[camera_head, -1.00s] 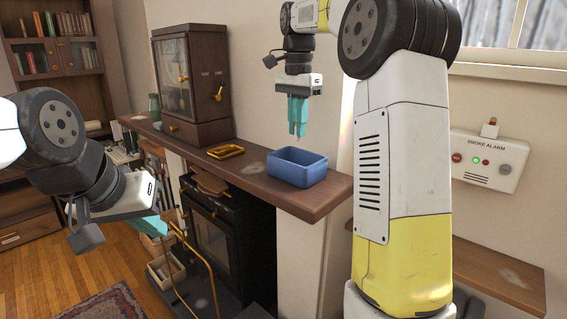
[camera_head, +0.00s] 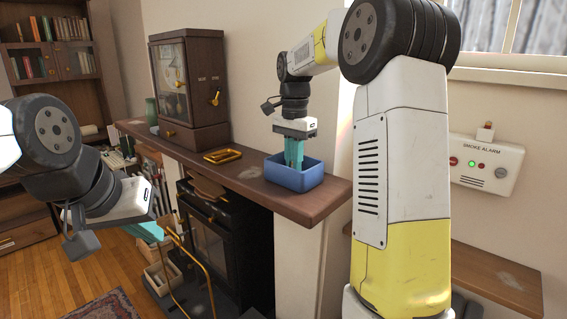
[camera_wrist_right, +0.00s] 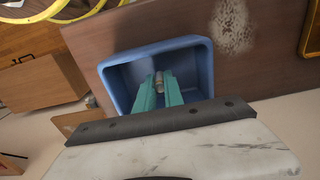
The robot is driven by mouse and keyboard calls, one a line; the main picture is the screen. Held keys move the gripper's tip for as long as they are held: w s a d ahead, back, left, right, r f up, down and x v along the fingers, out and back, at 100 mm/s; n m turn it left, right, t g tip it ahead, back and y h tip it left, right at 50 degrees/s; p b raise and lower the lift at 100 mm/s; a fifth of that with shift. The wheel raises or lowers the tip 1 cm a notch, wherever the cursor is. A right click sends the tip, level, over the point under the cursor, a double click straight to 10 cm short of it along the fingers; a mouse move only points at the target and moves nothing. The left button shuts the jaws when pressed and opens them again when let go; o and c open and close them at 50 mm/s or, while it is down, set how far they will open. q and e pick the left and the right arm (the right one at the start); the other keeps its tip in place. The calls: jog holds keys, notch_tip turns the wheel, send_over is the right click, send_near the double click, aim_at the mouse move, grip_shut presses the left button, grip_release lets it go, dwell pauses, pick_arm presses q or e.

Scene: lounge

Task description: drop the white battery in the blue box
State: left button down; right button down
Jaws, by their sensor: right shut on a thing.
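The blue box (camera_head: 296,181) stands on the brown mantel shelf and is open at the top. My right gripper (camera_head: 294,165) points down with its teal fingertips inside the box's opening. In the right wrist view the fingers (camera_wrist_right: 159,90) are shut on a small pale cylinder, the white battery (camera_wrist_right: 159,80), above the floor of the blue box (camera_wrist_right: 119,82). The battery is mostly hidden by the fingers. My left gripper (camera_head: 146,231) is at lower left, far from the box, and its fingertips are partly hidden.
The mantel shelf (camera_head: 249,186) also holds a gold-coloured tray (camera_head: 222,155) and a wooden cabinet (camera_head: 190,90), both left of the box. A smoke alarm (camera_head: 486,165) is on the right wall. A black stove (camera_head: 215,230) stands below the shelf.

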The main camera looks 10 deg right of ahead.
jog(key=c, duration=1.5)
grip_release()
jog(key=shift+f, duration=0.1)
jog(key=shift+o, duration=0.2)
notch_tip(320, 180, up, 11)
jog(key=s+r+n+t, duration=0.1)
jog(key=s+n+t, duration=0.15)
jog(key=s, duration=0.45)
jog(key=s+f+n+t+y, duration=0.1)
jog(key=s+f+n, duration=0.3)
jog(key=s, duration=0.5)
jog(key=s+a+f+n+t+y, duration=0.1)
jog(key=s+f+n+t, duration=0.1)
jog(key=s+f+n, duration=0.2)
jog(key=s+f, duration=0.3)
jog(key=s, duration=0.2)
jog(key=shift+a+f+t, duration=0.3)
jog(key=shift+f+t, duration=0.05)
jog(key=shift+f, duration=0.05)
jog(key=shift+n, duration=0.25)
